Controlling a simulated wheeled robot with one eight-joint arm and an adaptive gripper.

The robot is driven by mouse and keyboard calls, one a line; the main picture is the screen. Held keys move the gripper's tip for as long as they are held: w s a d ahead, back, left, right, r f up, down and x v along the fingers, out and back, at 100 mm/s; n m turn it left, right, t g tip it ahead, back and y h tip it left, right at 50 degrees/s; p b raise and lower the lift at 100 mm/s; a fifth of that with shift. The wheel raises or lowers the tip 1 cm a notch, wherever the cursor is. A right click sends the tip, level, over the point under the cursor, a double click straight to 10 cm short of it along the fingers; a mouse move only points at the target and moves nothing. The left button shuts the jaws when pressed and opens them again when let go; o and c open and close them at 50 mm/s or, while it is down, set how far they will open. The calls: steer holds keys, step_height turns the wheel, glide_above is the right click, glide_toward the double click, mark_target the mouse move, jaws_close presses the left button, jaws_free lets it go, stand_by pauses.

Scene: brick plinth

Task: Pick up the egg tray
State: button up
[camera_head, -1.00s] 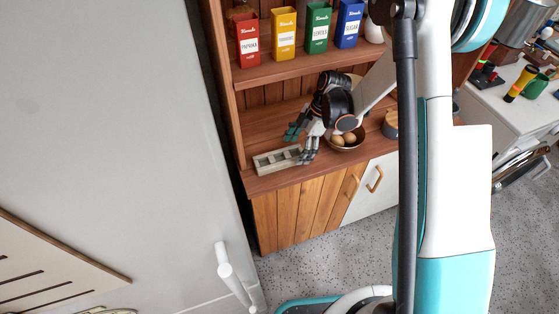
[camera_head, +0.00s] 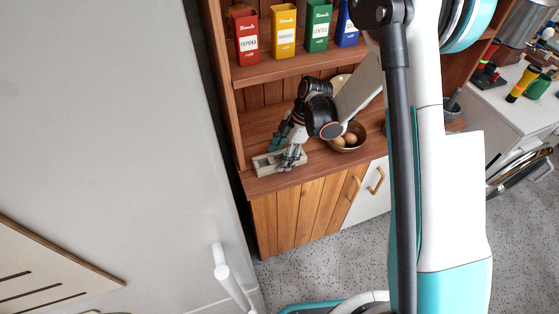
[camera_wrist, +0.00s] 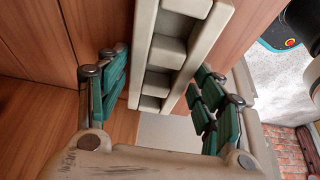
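The egg tray (camera_head: 264,163) is a pale, narrow tray with a row of square compartments. It lies on the wooden counter near its left front corner. In the wrist view the egg tray (camera_wrist: 143,55) runs lengthwise between the fingers, with gaps showing on both sides. My gripper (camera_head: 285,157) is over the right part of the tray in the head view and hides some of it. In the wrist view my gripper (camera_wrist: 165,98) is open, with teal finger pads on either side of the tray. No eggs show in the visible compartments.
A brown bowl (camera_head: 358,146) with eggs stands right of my gripper on the counter. A shelf (camera_head: 300,66) above holds red, yellow, green and blue boxes. A wooden side panel (camera_head: 222,90) bounds the left. The counter's front edge is close to the tray.

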steer(key=c, duration=0.5)
steer(key=shift+r, duration=0.15)
